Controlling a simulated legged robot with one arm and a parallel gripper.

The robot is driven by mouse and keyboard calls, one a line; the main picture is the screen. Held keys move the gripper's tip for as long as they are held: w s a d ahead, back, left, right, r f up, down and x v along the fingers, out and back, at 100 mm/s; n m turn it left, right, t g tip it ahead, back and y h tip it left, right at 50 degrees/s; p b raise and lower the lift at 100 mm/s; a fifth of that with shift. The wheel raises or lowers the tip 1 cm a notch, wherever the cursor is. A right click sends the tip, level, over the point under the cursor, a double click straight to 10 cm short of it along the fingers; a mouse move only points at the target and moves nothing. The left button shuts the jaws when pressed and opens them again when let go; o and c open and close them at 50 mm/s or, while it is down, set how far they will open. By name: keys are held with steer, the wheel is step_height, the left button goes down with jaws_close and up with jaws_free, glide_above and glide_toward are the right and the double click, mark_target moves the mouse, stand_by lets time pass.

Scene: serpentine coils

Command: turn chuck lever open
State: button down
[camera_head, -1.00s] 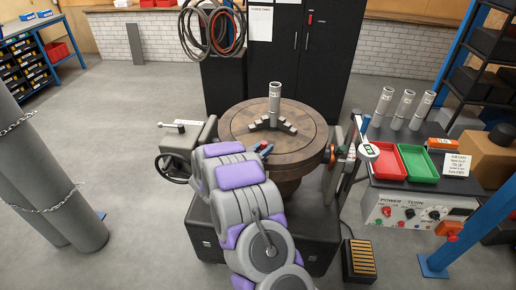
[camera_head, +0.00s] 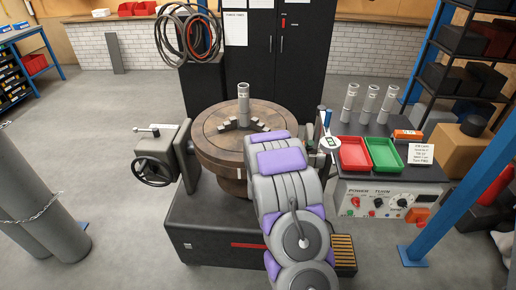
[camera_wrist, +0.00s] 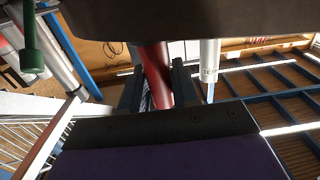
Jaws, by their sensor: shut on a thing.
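The round brown chuck table (camera_head: 215,150) stands on a dark base in the middle of the head view. In the wrist view, a red bar (camera_wrist: 155,72), which looks like the chuck lever, runs between the dark fingers of my gripper (camera_wrist: 157,90). My gripper is shut on it. In the head view, my arm covers the right front of the table and hides my gripper and the lever.
A handwheel (camera_head: 154,170) sticks out left of the table. On the right, a control bench holds a red tray (camera_head: 354,154), a green tray (camera_head: 384,155) and several upright grey tubes (camera_head: 370,104). A blue post (camera_head: 460,180) stands at the far right. The left floor is mostly open.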

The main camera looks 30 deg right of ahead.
steer(key=shift+s+d+n+t+y, duration=0.15)
steer(key=shift+d+n+t+y, duration=0.25)
steer(key=shift+d, duration=1.8)
steer(key=shift+r, duration=0.1)
steer(key=c, duration=1.2)
jaws_free()
steer(key=shift+o, duration=1.1)
steer(key=shift+d, duration=0.3)
steer(key=shift+a, duration=0.1)
